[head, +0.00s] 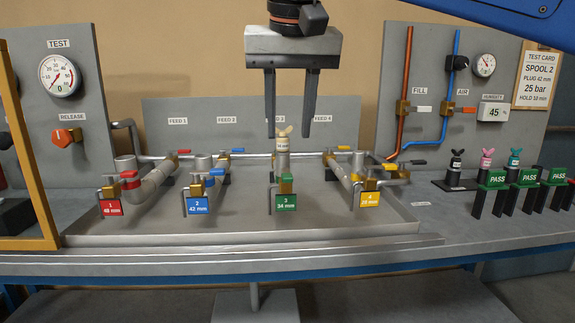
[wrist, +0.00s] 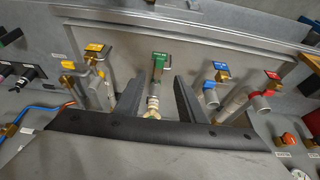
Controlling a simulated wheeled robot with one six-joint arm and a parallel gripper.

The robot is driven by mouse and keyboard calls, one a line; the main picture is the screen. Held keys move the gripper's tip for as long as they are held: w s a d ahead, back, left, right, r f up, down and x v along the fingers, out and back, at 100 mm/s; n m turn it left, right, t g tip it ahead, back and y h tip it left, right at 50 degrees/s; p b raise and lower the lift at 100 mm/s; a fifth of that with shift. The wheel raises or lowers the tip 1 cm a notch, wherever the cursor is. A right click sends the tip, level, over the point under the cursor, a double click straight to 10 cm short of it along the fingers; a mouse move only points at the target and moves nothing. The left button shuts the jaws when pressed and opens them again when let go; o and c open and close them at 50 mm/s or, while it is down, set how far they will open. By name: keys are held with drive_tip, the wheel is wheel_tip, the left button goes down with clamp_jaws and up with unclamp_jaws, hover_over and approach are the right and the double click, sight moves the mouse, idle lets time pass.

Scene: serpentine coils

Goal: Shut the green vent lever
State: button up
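The green tag marked 3, 34 mm (head: 286,203) hangs at the front of the third spool, with a small brass valve and green part (head: 286,184) just above it. This green part seems to be the vent lever; its angle is hard to tell. In the wrist view the green end (wrist: 160,58) lies beyond the fingers, near the middle. My gripper (head: 289,134) is open and empty, pointing down above the third spool. A grey plug with a pale winged top (head: 282,138) stands on that spool; in the wrist view it shows between the fingers (wrist: 153,107).
Spools with red (head: 111,208), blue (head: 198,205) and yellow (head: 370,199) tags stand either side in the grey tray (head: 245,239). Feed levers line the back. Right of the tray are several green PASS stands (head: 492,179) and three small plugs. The tray front is clear.

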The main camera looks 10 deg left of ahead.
sight(287, 176)
drive_tip(key=x, duration=0.9)
drive_tip(key=shift+w+f, duration=0.1)
drive_tip(key=shift+f, duration=0.3)
clamp_jaws()
